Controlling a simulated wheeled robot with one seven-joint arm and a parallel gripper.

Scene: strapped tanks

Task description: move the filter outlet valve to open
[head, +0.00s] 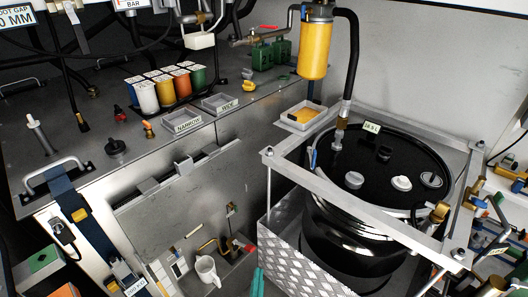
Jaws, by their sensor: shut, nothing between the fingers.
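The yellow filter (314,48) hangs upright on the back wall, upper middle of the head view. A brass pipe with a small valve (268,38) runs left from its head; a small red part shows above this pipe. No label marks it as the outlet, and I cannot tell its handle position. A black hose (351,60) runs from the filter's right side down to the black drum. My gripper (257,283) shows only as teal fingertips at the bottom edge, shut and empty, well below and apart from the filter and pipe.
The black drum (372,160) stands inside a metal frame (345,206) at right. Coloured cups (165,88) and grey trays (186,122) stand on the left bench. A yellow-bottomed tray (303,117) sits below the filter. A white mug (207,271) and a red-handled fitting (243,246) are low in front.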

